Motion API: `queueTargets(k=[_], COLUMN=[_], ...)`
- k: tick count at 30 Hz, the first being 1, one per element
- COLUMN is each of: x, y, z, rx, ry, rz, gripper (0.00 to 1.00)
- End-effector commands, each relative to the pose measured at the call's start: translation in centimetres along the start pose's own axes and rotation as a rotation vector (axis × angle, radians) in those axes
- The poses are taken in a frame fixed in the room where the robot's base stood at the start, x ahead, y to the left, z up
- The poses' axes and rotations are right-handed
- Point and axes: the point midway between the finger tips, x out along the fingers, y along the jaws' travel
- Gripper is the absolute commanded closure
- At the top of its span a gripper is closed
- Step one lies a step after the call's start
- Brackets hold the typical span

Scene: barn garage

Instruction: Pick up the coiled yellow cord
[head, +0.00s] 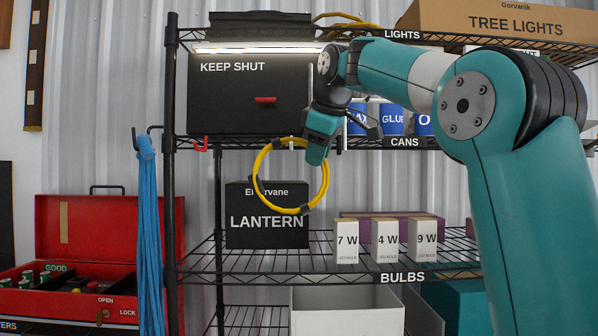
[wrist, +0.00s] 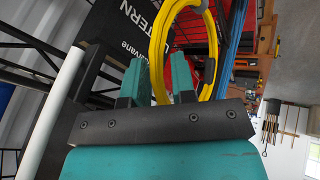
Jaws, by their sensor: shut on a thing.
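The coiled yellow cord (head: 257,168) hangs from my gripper (head: 317,158) in front of the black lantern box, with its loop below the fingers. In the wrist view the cord (wrist: 158,40) passes between the two teal fingertips of my gripper (wrist: 160,82), which is shut on it. A dark band shows at the bottom of the coil. The coil's top is partly hidden behind the fingers in the head view.
The lantern box (head: 240,205) stands on the shelf behind the cord. White bulb boxes (head: 385,240) stand to its right, and cans (head: 393,120) stand above. Blue cord (head: 150,230) hangs from a hook at left. A red toolbox (head: 80,240) is open at far left.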

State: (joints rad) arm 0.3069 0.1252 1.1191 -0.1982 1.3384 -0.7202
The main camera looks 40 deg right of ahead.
Motion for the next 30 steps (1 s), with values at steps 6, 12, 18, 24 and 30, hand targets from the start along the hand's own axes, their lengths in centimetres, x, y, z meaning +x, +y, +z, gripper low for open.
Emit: queueTargets(k=[6, 12, 18, 24, 30], x=[-0.7, -2.7, -4.3, -7.8, -11.3], y=[0.4, 1.4, -0.1, -3.9, -7.6], z=[-0.2, -1.0, 0.4, 3.8, 7.2], rx=[0.001, 0.002, 0.004, 0.005, 0.008], ry=[0.001, 0.0, 0.0, -0.001, -0.003], rz=[0.003, 0.003, 0.005, 0.005, 0.006], gripper=[1.0, 1.0, 1.0, 1.0, 1.0])
